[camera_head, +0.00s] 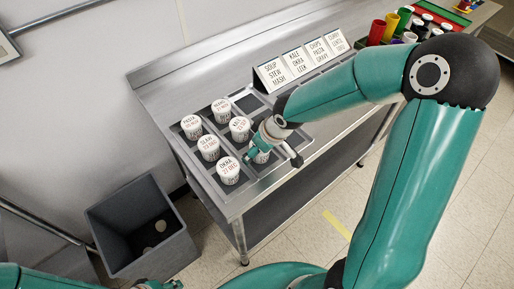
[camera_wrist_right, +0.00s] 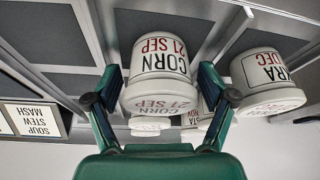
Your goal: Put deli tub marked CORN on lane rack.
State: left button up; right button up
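The deli tub marked CORN (camera_wrist_right: 160,75) is white with a pale lid and stands between the fingers of my right gripper (camera_wrist_right: 162,90) in the right wrist view. Both finger pads appear to touch its sides. In the head view my right gripper (camera_head: 266,141) hides most of this tub (camera_head: 260,157).
Several other lidded tubs stand in the rack, with OKRA (camera_head: 228,171) close to the CORN tub. Lane signs (camera_head: 272,74) stand behind the rack. A grey bin (camera_head: 150,215) is on the floor. Coloured cups (camera_head: 390,25) stand at the counter's far end.

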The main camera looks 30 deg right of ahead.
jog(key=p+v, duration=0.1)
jog(key=v, duration=1.1)
jog(key=shift+s, duration=0.1)
dwell(0.4)
